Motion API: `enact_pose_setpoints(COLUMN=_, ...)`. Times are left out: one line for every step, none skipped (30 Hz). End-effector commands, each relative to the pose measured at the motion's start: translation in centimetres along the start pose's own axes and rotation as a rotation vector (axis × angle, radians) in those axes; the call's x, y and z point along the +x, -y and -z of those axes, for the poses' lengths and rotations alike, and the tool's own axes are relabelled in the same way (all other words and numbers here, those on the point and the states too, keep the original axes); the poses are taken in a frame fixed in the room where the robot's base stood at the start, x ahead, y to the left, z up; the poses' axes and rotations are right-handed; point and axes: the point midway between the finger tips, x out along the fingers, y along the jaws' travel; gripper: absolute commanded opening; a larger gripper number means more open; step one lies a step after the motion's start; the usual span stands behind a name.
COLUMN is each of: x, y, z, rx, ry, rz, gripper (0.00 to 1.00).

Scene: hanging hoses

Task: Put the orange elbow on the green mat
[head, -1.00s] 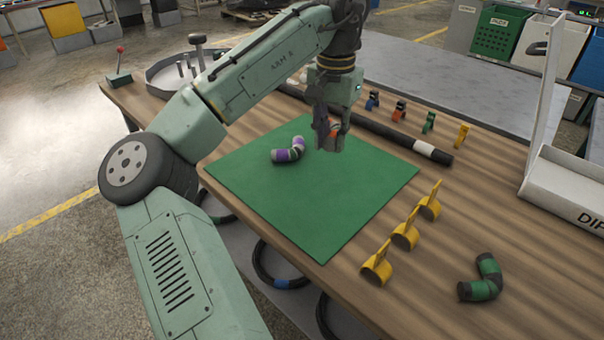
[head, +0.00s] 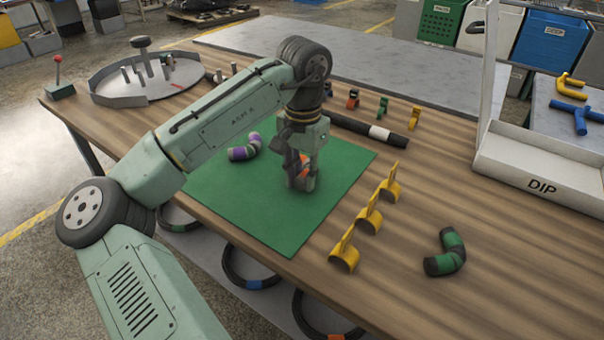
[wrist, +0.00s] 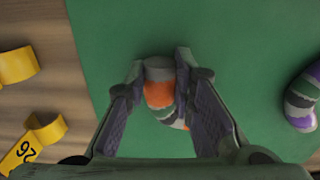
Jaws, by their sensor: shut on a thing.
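The orange elbow (wrist: 159,95) has orange and grey bands and a grey end. It sits between the two fingers of my gripper (wrist: 155,85) in the wrist view, and the fingers are shut on it. In the head view my gripper (head: 301,181) is low over the middle of the green mat (head: 262,222), and the orange elbow (head: 304,166) is mostly hidden by the fingers. I cannot tell whether the elbow touches the mat.
A purple-banded elbow (head: 244,149) lies on the mat to the left of my gripper. Yellow clips (head: 369,216) stand right of the mat, with a green-banded elbow (head: 446,252) beyond. A black hose (head: 360,128) lies behind. A white DIP tray (head: 540,172) stands at right.

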Motion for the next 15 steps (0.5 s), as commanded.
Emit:
enact_pose_setpoints(x=-0.04, y=0.00, z=0.02, rx=0.000, ry=-0.001, rz=0.000, gripper=0.00)
enact_pose_setpoints(x=-0.05, y=-0.01, z=0.02, rx=0.000, ry=-0.001, rz=0.000, gripper=0.00)
enact_pose_setpoints(x=-0.05, y=-0.01, z=0.02, rx=0.000, ry=0.000, rz=0.000, gripper=0.00)
enact_pose_setpoints(x=-0.03, y=-0.01, z=0.02, rx=0.000, ry=0.000, rz=0.000, gripper=0.00)
enact_pose_setpoints(x=0.01, y=-0.02, z=0.02, rx=0.000, ry=0.000, rz=0.000, gripper=0.00)
enact_pose_setpoints(x=0.12, y=-0.03, z=0.02, rx=0.001, ry=0.000, rz=-0.001, gripper=0.00)
enact_pose_setpoints(x=0.22, y=-0.04, z=0.02, rx=0.001, ry=0.000, rz=-0.001, gripper=0.00)
enact_pose_setpoints(x=0.32, y=-0.04, z=0.03, rx=0.001, ry=0.000, rz=-0.002, gripper=0.00)
enact_pose_setpoints(x=0.28, y=-0.03, z=0.03, rx=0.001, ry=0.000, rz=-0.001, gripper=0.24)
enact_pose_setpoints(x=0.27, y=-0.03, z=0.03, rx=0.001, ry=0.000, rz=-0.001, gripper=0.27)
enact_pose_setpoints(x=0.27, y=-0.03, z=0.02, rx=0.001, ry=0.000, rz=-0.001, gripper=0.28)
enact_pose_setpoints(x=0.27, y=-0.02, z=0.02, rx=0.000, ry=0.000, rz=-0.001, gripper=0.31)
enact_pose_setpoints(x=0.27, y=-0.02, z=0.02, rx=0.000, ry=0.000, rz=0.000, gripper=0.33)
enact_pose_setpoints(x=0.27, y=-0.02, z=0.02, rx=0.000, ry=0.000, rz=0.000, gripper=0.35)
enact_pose_setpoints(x=0.27, y=-0.02, z=0.02, rx=0.000, ry=0.000, rz=0.000, gripper=0.38)
